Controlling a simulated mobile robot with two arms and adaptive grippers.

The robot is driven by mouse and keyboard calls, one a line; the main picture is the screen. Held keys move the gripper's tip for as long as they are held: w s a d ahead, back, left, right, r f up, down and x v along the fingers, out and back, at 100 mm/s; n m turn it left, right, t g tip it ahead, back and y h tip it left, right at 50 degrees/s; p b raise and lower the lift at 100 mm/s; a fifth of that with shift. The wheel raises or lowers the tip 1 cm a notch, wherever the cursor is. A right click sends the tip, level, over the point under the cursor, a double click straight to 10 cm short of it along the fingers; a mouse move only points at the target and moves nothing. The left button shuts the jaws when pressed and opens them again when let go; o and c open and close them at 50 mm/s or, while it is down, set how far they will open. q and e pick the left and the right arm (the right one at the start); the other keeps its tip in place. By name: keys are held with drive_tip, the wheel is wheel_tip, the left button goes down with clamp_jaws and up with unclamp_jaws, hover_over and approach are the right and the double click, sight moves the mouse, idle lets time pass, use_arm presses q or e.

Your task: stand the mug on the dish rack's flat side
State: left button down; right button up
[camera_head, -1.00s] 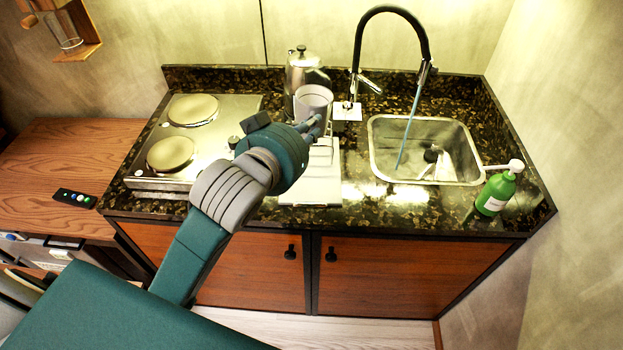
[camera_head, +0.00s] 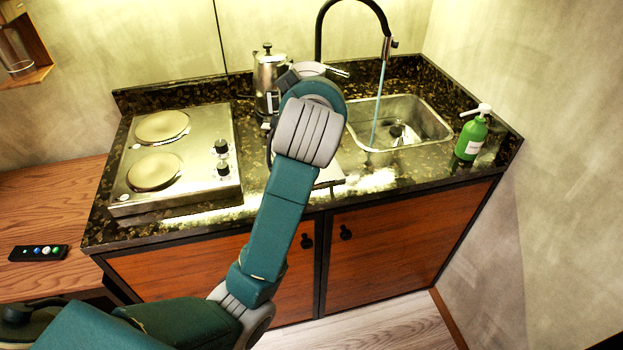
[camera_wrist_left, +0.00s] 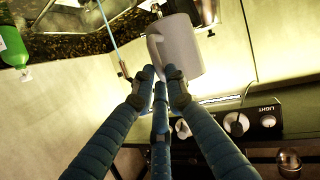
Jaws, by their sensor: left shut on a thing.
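The mug (camera_wrist_left: 182,48) is pale grey-white and fills the top middle of the left wrist view. My left gripper (camera_wrist_left: 163,75) is shut on the mug at its handle side. In the head view only the mug's upper part (camera_head: 311,68) shows above my left wrist, which hides the fingers. The mug looks held over the counter between hob and sink; its height above the surface cannot be told. The dish rack (camera_head: 330,175) shows as a pale strip right of my arm, mostly hidden by it. My right gripper is in neither view.
A metal kettle (camera_head: 268,78) stands close left of the mug. The faucet (camera_head: 320,35) and sink (camera_head: 440,125) are to the right, with a green soap bottle (camera_head: 470,138) beyond. A two-plate hob (camera_head: 178,150) lies left. Walls close off the back and right.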

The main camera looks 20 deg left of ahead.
use_arm(q)
drive_tip(key=f, duration=1)
drive_tip(key=f+p, duration=0.1)
drive_tip(key=f, duration=0.8)
drive_tip(key=shift+w+d+f, duration=0.1)
drive_tip(key=shift+w+f, duration=0.1)
drive_tip(key=shift+f, duration=0.35)
drive_tip(key=c, duration=2.2)
unclamp_jaws()
drive_tip(key=shift+f, duration=0.15)
drive_tip(key=o, duration=0.4)
drive_tip(key=shift+o, duration=0.2)
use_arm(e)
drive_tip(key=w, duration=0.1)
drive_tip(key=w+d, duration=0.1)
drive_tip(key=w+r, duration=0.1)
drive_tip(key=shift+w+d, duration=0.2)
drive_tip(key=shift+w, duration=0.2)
